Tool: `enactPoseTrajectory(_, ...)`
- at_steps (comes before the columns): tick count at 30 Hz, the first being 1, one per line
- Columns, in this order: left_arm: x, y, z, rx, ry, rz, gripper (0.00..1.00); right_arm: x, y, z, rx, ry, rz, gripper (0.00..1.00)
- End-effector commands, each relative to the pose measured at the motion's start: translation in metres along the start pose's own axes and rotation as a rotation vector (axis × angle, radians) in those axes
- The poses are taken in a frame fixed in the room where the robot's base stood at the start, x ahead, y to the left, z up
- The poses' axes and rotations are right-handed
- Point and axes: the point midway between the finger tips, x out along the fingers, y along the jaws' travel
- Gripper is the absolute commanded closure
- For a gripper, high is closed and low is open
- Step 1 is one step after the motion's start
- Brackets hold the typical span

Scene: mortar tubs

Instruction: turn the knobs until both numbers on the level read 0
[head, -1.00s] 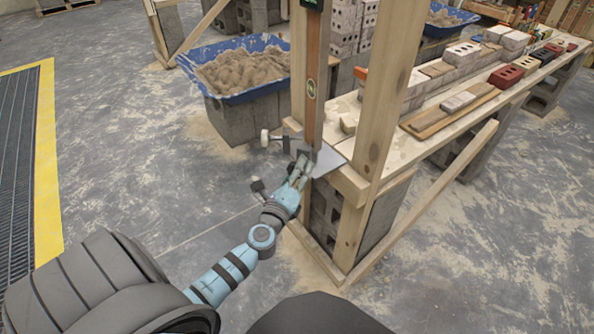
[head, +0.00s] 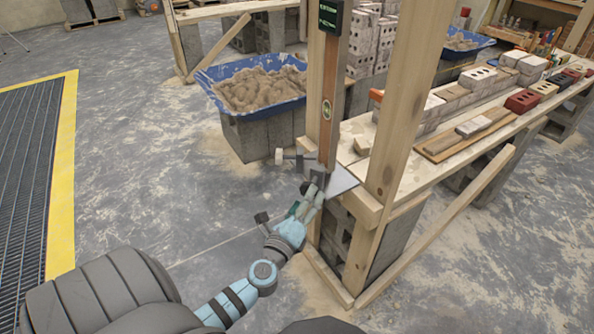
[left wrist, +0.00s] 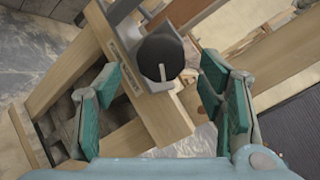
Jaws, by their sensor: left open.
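The level (head: 328,90) is a tall brown bar, upright against a timber post, with a vial partway down. Its dark display (head: 330,18) at the top shows green characters too small to read. A pale knob (head: 279,157) sticks out to the left on a rod. A dark round knob (left wrist: 160,62) with a white mark faces the left wrist camera. My left gripper (head: 313,190) is at the foot of the level; in the wrist view its open teal fingers (left wrist: 161,80) stand either side of the dark knob, with gaps. My right gripper is out of view.
A timber post (head: 395,110) and a bench with bricks (head: 522,101) stand right of my gripper. A grey metal plate (head: 342,180) juts out beside it. A blue tub (head: 252,110) of mortar sits on blocks behind. The floor (head: 150,170) at left is clear.

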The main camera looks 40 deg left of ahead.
Motion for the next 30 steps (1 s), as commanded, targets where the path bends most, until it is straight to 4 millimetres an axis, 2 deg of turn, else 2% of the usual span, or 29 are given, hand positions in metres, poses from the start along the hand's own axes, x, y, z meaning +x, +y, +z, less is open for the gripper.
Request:
enactPoseTrajectory(3, -0.035, 0.001, 0.0, 0.001, 0.003, 0.002, 0.37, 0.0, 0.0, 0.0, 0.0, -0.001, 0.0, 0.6)
enactPoseTrajectory(6, -0.059, 0.001, 0.0, -0.001, 0.001, 0.003, 0.37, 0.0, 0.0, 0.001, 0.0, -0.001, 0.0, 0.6)
enactPoseTrajectory(10, -0.077, 0.001, 0.0, 0.0, 0.001, 0.002, 0.37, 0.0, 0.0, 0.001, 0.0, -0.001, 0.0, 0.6)
enactPoseTrajectory(27, -0.08, 0.0, 0.0, -0.004, 0.0, 0.0, 0.37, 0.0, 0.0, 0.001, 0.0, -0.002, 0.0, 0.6)
enactPoseTrajectory(29, -0.08, 0.001, -0.003, -0.059, 0.012, 0.005, 0.37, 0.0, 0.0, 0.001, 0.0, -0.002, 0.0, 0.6)
enactPoseTrajectory(30, -0.081, 0.012, -0.01, -0.122, 0.035, 0.036, 0.37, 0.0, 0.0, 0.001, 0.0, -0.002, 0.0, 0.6)
